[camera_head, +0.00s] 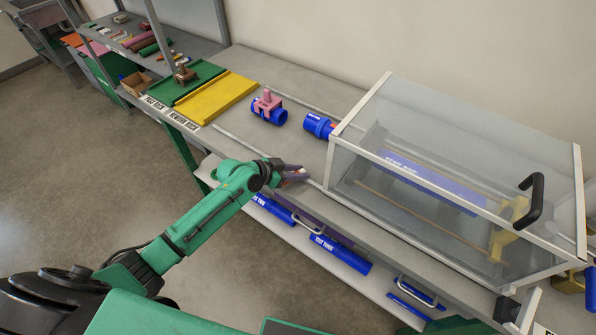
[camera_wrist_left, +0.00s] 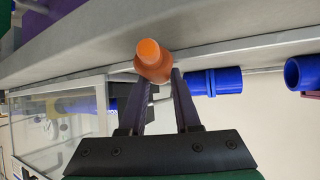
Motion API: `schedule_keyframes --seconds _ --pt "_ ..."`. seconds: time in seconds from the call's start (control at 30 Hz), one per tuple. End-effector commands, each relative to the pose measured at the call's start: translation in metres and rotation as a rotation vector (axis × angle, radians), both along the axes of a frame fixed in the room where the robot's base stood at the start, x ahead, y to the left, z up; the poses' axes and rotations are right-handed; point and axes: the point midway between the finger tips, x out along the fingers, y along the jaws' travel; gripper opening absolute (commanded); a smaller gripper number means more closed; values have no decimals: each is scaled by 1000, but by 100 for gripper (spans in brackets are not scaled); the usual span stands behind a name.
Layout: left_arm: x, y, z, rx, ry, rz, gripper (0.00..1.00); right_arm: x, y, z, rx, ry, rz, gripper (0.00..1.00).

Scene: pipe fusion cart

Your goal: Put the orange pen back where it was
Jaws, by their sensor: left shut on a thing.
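In the left wrist view the orange pen (camera_wrist_left: 153,62) is seen nearly end-on, its round orange end pointing at the camera. My left gripper (camera_wrist_left: 161,80) is shut on it, with one dark finger on each side. In the head view my left gripper (camera_head: 292,174) is at the front edge of the grey workbench (camera_head: 285,143), left of the clear enclosure. The pen is mostly hidden there, so its height above the bench is hard to tell. My right gripper is not in view.
A clear enclosure (camera_head: 338,160) with a black handle (camera_head: 537,202) covers the bench's right part. A blue fitting with a pink clamp (camera_head: 268,108) and a blue coupling (camera_head: 318,126) stand behind my gripper. Yellow (camera_head: 214,97) and green (camera_head: 187,84) trays lie left. Blue pipes (camera_head: 340,252) sit below.

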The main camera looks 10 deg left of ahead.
Motion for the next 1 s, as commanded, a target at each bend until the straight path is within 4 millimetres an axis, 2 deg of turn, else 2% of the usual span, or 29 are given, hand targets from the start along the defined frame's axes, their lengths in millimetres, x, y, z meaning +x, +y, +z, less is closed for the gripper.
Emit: schedule_keyframes --seconds 0.17,0.2,0.27,0.3,0.57,0.73,0.83,1.0 --pt "0 0 -4 1 1 0 0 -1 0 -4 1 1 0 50" --pt "0 0 -4 1 2 -1 35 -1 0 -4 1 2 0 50" --pt "-1 0 -4 1 2 -1 58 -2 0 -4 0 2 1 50" --pt "-1 0 -4 1 3 0 61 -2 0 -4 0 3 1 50" --pt "-2 -1 -4 0 7 -3 61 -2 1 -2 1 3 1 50" --pt "-2 0 13 1 5 -2 61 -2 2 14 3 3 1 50" --pt "-16 15 17 5 4 -3 61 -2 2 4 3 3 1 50" --pt "-44 42 42 7 3 -2 61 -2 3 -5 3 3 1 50"
